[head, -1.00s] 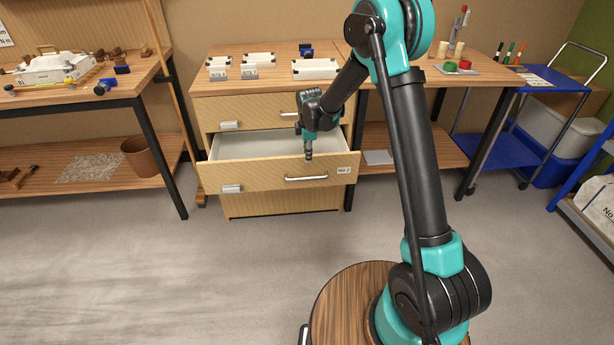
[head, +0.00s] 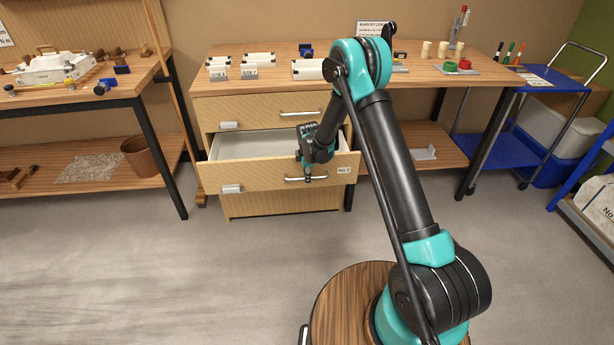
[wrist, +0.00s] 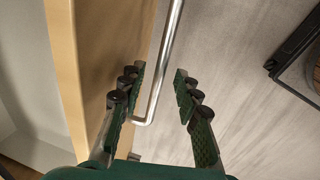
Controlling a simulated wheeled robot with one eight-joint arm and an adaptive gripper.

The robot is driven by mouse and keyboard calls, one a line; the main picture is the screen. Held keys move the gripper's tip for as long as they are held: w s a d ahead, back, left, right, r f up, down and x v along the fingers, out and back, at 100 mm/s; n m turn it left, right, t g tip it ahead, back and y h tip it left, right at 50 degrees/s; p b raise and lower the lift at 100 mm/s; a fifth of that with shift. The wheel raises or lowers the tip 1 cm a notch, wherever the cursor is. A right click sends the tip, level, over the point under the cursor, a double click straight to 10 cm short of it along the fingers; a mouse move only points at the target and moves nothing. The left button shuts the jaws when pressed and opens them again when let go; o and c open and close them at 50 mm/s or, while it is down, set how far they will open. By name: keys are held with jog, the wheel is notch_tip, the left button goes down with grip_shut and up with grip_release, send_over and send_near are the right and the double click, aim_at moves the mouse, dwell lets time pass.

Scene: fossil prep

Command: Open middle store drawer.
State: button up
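The middle store drawer (head: 265,175) is pulled well out of the wooden cabinet in the head view, and its pale interior (head: 255,145) looks empty. Its front carries a metal bar handle (head: 291,180) and a "No. 2" label. My gripper (head: 308,177) is at the handle, in front of the drawer face. In the wrist view my gripper (wrist: 160,72) is open, with one finger on each side of the handle bar (wrist: 154,90). Gaps show between the bar and both fingers. The drawer front (wrist: 88,70) is left of the fingers.
The top drawer (head: 255,110) is closed above, and the bottom drawer front (head: 275,203) is below. White trays (head: 315,69) stand on the cabinet top. A workbench (head: 75,98) is at left, a blue cart (head: 505,150) at right. The floor in front (head: 150,260) is clear.

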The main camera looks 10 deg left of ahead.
jog(key=shift+c, duration=0.3)
grip_shut()
